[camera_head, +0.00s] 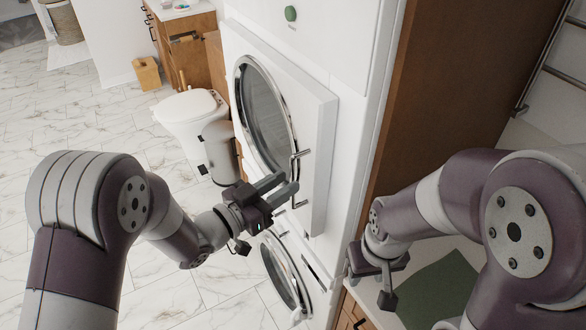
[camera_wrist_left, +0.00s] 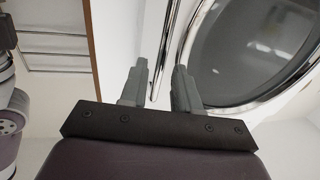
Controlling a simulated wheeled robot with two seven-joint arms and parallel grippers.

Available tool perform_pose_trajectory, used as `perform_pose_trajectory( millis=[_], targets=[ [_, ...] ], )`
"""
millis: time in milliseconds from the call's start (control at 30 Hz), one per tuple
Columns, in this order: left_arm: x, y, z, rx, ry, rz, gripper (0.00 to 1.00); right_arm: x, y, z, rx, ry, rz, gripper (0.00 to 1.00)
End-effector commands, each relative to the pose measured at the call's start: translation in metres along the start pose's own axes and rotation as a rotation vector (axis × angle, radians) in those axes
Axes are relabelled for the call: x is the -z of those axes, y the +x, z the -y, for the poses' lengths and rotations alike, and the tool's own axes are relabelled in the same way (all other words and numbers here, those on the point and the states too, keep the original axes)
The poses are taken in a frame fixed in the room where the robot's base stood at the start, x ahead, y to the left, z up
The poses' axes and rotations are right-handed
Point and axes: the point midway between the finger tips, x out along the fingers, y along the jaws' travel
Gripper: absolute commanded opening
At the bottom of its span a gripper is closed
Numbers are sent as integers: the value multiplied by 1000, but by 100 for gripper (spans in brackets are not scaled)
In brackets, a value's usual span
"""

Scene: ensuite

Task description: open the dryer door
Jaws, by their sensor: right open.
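The dryer door (camera_head: 312,119) is a white panel with a round, chrome-rimmed dark window (camera_head: 264,118). It stands proud of the machine front; I cannot tell if it is ajar. A slim metal handle (camera_head: 296,168) runs upright along its right edge. My left gripper (camera_head: 286,187) is at the handle with its fingers apart. In the left wrist view my left fingers (camera_wrist_left: 161,72) show a gap, with the handle bar (camera_wrist_left: 165,48) between or just beyond them; contact is unclear. My right gripper (camera_head: 371,284) is open and empty, low at the right over the counter.
A second round-doored machine (camera_head: 284,270) sits below. A toilet (camera_head: 189,108) and wooden cabinet (camera_head: 190,55) stand behind at the left. A brown wooden panel (camera_head: 465,75) and a counter with a green cloth (camera_head: 438,290) lie right. Tiled floor at left is open.

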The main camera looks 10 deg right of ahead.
Motion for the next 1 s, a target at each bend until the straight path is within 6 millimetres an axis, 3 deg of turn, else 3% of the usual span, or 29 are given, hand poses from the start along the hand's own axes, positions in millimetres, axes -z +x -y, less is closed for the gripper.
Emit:
perform_pose_trajectory(
  millis=[200, 567, 700, 1000],
  targets=[
    [1, 29, 0, 0, 0, 1, 31, 1, -12, 0, 0, 0, 0, 43],
    [-1, 35, 0, 2, 1, 1, 31, 1, -13, 0, 0, 0, 0, 43],
    [-1, 35, 0, 2, 1, 1, 0, 1, -13, 0, 0, 0, 0, 43],
    [-1, 32, 2, -12, 1, 1, 0, 1, -12, 0, 0, 0, 0, 43]
  ],
)
